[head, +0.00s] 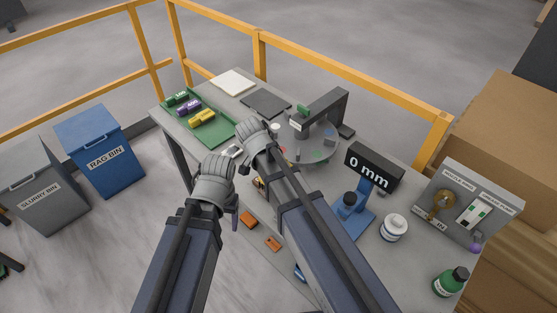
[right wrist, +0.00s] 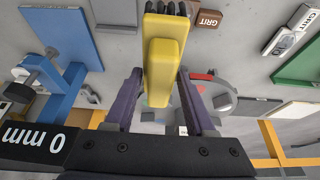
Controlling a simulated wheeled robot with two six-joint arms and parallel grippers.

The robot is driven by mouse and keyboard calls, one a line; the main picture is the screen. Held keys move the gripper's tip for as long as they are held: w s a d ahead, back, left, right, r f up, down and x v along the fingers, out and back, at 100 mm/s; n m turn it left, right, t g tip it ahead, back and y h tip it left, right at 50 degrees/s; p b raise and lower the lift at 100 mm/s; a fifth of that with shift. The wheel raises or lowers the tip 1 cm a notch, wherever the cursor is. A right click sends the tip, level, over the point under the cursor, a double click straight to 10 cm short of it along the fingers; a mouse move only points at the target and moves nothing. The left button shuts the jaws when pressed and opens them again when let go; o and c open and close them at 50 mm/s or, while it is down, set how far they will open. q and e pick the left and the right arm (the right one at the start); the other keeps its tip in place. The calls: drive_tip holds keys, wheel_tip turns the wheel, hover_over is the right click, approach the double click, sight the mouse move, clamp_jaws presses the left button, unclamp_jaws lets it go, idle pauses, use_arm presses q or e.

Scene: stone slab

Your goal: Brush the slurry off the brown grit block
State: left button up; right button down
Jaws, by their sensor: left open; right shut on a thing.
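In the right wrist view my right gripper (right wrist: 158,78) is shut on a yellow brush (right wrist: 165,60), with its dark bristles at the top of the picture. In the head view my left gripper (head: 234,218) is open and empty at the table's near side.
The green tray (head: 224,137) with coloured blocks is at the table's far left. A round plate under a dark arm (head: 323,108) stands mid-table. The 0 mm display (head: 374,166), a white bottle (head: 394,228) and a green bottle (head: 450,281) are at right. Yellow rails (head: 350,86) run behind.

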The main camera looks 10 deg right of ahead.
drive_tip(key=shift+s+d+r, duration=0.1)
drive_tip(key=shift+s+r, duration=0.05)
drive_tip(key=shift+r, duration=0.1)
use_arm(q)
wheel_tip(320, 180, down, 4)
drive_tip(key=b, duration=0.5)
drive_tip(key=shift+f, duration=0.25)
use_arm(e)
wheel_tip(320, 180, down, 5)
drive_tip(key=shift+w+a+f+b, duration=0.4)
drive_tip(key=shift+w+f+b, duration=0.1)
drive_tip(key=shift+b, duration=0.15)
use_arm(q)
drive_tip(key=shift+f, duration=0.4)
drive_tip(key=shift+f+b, duration=1.4)
use_arm(e)
drive_tip(key=shift+w+d+f, duration=0.2)
drive_tip(key=shift+w+f, duration=0.2)
drive_tip(key=shift+f, duration=0.3)
drive_tip(key=shift+w+d+f, duration=0.2)
drive_tip(key=shift+w+f, duration=0.15)
drive_tip(key=shift+f, duration=0.3)
use_arm(q)
drive_tip(key=shift+f+b, duration=0.6)
drive_tip(key=shift+f, duration=0.05)
use_arm(e)
drive_tip(key=shift+f, duration=0.6)
drive_tip(key=shift+s+a, duration=0.1)
